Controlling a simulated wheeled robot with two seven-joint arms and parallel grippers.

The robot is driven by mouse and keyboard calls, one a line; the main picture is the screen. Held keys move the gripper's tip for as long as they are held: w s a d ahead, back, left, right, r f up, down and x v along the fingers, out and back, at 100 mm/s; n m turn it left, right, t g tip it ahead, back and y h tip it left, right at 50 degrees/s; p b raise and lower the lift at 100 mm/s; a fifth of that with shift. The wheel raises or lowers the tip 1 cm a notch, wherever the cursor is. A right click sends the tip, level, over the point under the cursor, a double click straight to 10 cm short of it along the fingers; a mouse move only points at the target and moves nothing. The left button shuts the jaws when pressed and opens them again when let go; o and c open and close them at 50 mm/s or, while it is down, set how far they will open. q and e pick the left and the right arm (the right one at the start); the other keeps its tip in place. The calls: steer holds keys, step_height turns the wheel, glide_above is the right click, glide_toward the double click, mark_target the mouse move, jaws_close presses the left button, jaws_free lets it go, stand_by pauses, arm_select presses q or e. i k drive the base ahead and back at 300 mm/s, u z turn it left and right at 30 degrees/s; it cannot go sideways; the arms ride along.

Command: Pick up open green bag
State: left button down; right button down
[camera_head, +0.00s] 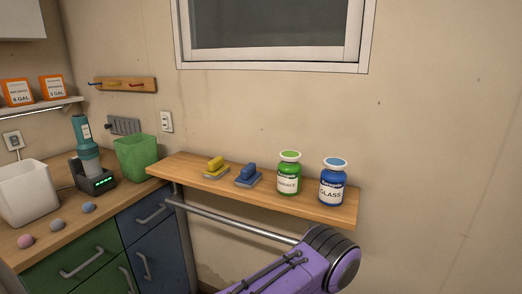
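The open green bag (136,158) stands upright on the wooden counter in the corner, left of the wall shelf, with its top open. Its inside bottom is hidden from this angle. A purple link of one of my arms rises from the bottom edge, right of centre, in front of the metal rail and well apart from the bag. Neither of my grippers is in view.
A white bin (24,194) and a teal device in a dark stand (97,181) are left of the bag. Several small balls lie near the counter edge. The wooden shelf (180,164) holds two brushes and two jars (289,176); a metal rail (230,222) runs below.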

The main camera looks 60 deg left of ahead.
mark_target(135, 152)
steer(key=u, duration=4.75)
steer(key=i, duration=1.4)
steer(key=z, duration=3.55)
steer(key=i, duration=0.45)
steer(key=u, duration=0.1)
